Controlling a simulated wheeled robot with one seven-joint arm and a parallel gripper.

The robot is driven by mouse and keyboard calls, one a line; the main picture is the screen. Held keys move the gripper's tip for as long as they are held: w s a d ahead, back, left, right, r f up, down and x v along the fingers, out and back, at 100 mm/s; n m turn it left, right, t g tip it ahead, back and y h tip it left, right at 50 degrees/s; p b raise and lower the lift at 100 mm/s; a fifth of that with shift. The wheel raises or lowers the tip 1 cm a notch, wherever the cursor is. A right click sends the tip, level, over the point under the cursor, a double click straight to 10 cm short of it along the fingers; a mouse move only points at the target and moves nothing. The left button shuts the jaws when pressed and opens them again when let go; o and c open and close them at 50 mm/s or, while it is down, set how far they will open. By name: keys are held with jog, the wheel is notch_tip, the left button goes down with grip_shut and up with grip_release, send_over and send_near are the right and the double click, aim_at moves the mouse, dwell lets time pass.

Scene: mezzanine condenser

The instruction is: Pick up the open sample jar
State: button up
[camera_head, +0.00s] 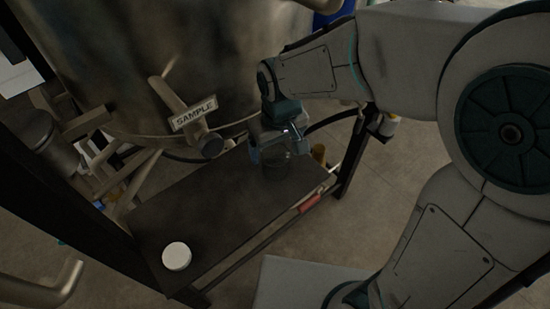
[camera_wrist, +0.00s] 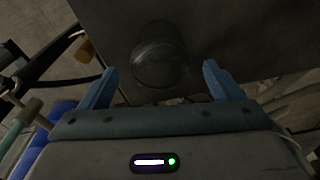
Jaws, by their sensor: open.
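The open sample jar (camera_head: 277,165) is clear glass and stands on the dark shelf (camera_head: 215,205), near its right end in the head view. In the wrist view the jar (camera_wrist: 159,55) shows as a round glass shape just beyond and between the blue fingertips. My gripper (camera_wrist: 160,85) is open, with one finger to each side of the jar and nothing held. In the head view my gripper (camera_head: 268,150) is at the jar's upper left, partly overlapping it. I cannot tell whether a finger touches the glass. A white round lid (camera_head: 177,256) lies at the shelf's near left end.
A large metal vessel with a valve and a SAMPLE tag (camera_head: 194,113) stands behind the shelf. A small amber item (camera_head: 318,153) is right of the jar. A red-handled object (camera_head: 309,204) is at the shelf's front edge. The shelf between lid and jar is clear.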

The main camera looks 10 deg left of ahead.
jog(key=shift+w+a+f, duration=0.1)
jog(key=shift+w+f, duration=0.05)
jog(key=shift+f, duration=1.25)
jog(key=c, duration=1.2)
jog(key=shift+o, duration=0.2)
jog(key=shift+r, duration=0.1)
